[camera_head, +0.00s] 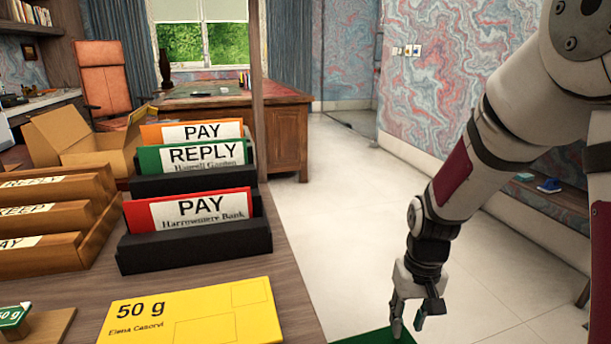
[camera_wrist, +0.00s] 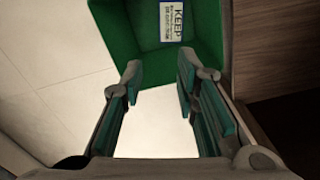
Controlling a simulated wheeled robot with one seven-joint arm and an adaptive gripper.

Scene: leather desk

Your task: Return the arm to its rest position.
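My gripper (camera_head: 409,318) hangs from my arm at the right of the head view, past the right edge of the desk (camera_head: 285,262) and over the pale floor. Its fingers point down and stand apart, with nothing between them. In the wrist view the two fingers (camera_wrist: 158,85) are also spread, and the floor shows between them. A green bin (camera_wrist: 122,40) lies beyond the fingertips, with a card reading KEEP (camera_wrist: 179,22) in it. Only a sliver of green (camera_head: 375,337) shows below the gripper in the head view.
On the desk are a yellow 50 g envelope (camera_head: 195,315), black holders (camera_head: 195,246) with PAY and REPLY envelopes, a wooden sorter (camera_head: 50,255), a small green 50 g sign (camera_head: 15,316) and an open cardboard box (camera_head: 85,140). Open floor (camera_head: 345,200) lies between desk and wall.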

